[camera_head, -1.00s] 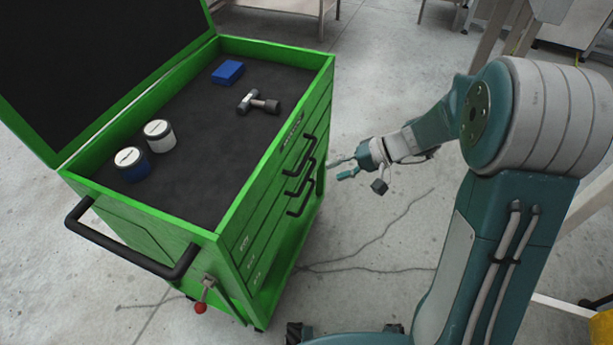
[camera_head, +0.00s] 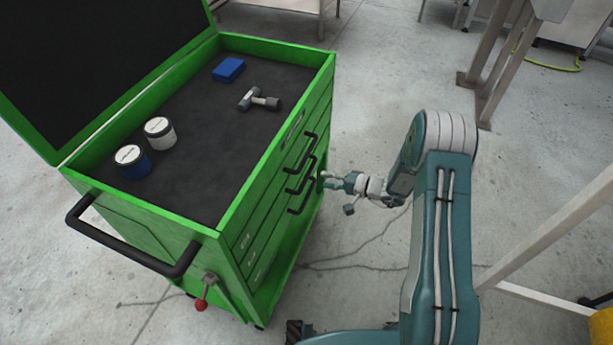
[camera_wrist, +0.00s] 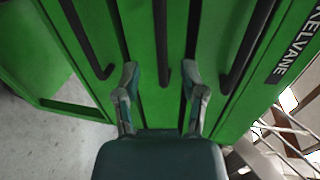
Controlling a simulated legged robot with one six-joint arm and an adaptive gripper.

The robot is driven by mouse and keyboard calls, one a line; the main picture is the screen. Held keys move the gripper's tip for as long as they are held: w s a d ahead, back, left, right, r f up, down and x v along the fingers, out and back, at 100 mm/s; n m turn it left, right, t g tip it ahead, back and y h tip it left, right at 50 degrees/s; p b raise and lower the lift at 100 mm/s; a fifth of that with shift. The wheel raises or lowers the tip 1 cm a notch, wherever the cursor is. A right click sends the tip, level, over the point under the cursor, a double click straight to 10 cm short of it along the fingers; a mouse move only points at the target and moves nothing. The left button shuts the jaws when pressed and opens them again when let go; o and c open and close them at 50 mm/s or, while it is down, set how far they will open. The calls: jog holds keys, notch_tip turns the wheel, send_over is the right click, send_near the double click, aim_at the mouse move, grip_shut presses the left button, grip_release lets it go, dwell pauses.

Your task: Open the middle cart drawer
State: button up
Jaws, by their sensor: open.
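The green cart (camera_head: 228,262) stands at the left with its drawers closed. Its drawer fronts carry three black bar handles. The middle drawer handle (camera_head: 300,180) lies between the top handle (camera_head: 302,155) and the bottom handle (camera_head: 303,200). My gripper (camera_head: 322,180) is open, close to the drawer fronts. In the wrist view the middle handle (camera_wrist: 161,45) runs between the two open fingertips of my gripper (camera_wrist: 164,85), one finger on each side. I cannot tell whether either finger touches the handle or the drawer front.
Concrete floor (camera_head: 370,110) is clear right of the cart.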

aim_at(307, 175)
jog(key=x, duration=0.7)
grip_shut()
